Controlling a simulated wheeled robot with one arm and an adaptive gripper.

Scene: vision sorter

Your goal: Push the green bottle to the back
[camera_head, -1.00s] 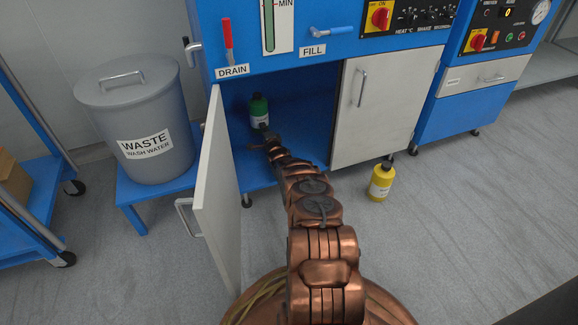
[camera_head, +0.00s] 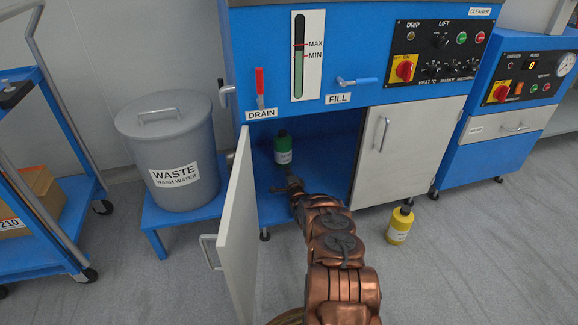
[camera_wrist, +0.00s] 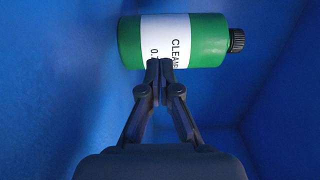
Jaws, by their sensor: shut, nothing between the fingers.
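The green bottle (camera_head: 283,148), with a white label and a black cap, stands upright inside the open cabinet under the blue machine, near its left side. It also shows in the wrist view (camera_wrist: 207,40), lying sideways in that picture. My gripper (camera_head: 290,181) reaches in through the cabinet opening, in front of the bottle. In the wrist view my gripper's fingertips (camera_wrist: 160,68) are together with nothing between them. They overlap the lower edge of the label; I cannot tell if they touch it. The blue cabinet interior (camera_head: 331,142) surrounds the bottle.
The cabinet's left door (camera_head: 238,230) stands open toward me, and its right door (camera_head: 385,155) is shut. A yellow bottle (camera_head: 400,223) stands on the floor to the right. A grey waste bin (camera_head: 168,130) sits on a blue stand at left.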

